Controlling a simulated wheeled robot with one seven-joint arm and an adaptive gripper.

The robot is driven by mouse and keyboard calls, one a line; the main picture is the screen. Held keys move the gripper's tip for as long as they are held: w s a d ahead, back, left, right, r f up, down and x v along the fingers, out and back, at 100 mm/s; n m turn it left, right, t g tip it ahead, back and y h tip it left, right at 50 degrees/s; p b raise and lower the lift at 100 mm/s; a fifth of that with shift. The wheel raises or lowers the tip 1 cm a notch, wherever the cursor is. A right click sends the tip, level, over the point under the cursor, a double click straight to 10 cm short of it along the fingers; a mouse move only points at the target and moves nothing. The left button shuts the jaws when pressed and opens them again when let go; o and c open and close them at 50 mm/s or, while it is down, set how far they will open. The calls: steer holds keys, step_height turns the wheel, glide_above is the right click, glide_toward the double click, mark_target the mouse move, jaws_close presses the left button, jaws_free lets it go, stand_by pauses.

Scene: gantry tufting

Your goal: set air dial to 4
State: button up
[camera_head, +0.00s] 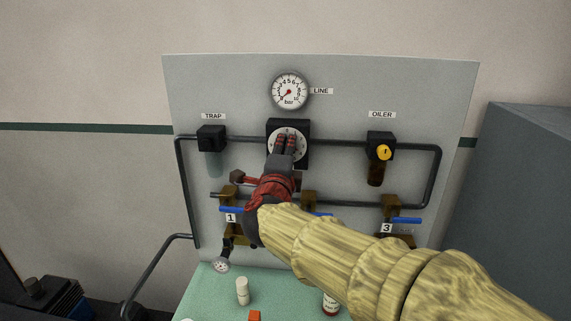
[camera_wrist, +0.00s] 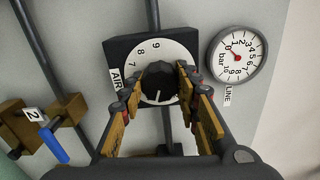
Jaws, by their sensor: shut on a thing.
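The air dial has a white numbered face (camera_wrist: 140,56) on a black square block, with the label AIR (camera_wrist: 116,80) at its edge. Its dark round knob (camera_wrist: 159,78) is between my gripper's fingers (camera_wrist: 157,84). A pale mark on the knob points down in the wrist view. The numbers 7, 8 and 9 are readable; the others are hidden by the knob and fingers. In the head view the dial face (camera_head: 272,146) is partly covered by my gripper (camera_head: 287,142), which is shut on the knob.
The LINE gauge (camera_head: 290,91) is above the dial. TRAP (camera_head: 212,138) is left and OILER (camera_head: 380,146) right, joined by dark pipes. Blue-handled valves (camera_head: 405,220) sit below. A green table (camera_head: 200,290) holds a white bottle (camera_head: 242,290). A grey cabinet (camera_head: 525,190) stands at right.

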steer(key=shift+f+m+b, duration=0.15)
steer(key=shift+m+b, duration=0.65)
steer(key=o, duration=1)
steer(key=shift+o, duration=0.7)
steer(key=shift+s, duration=0.1)
steer(key=s+a, duration=0.2)
steer(key=s, duration=0.9)
steer(key=shift+s+a, duration=0.15)
steer(key=shift+s, duration=0.15)
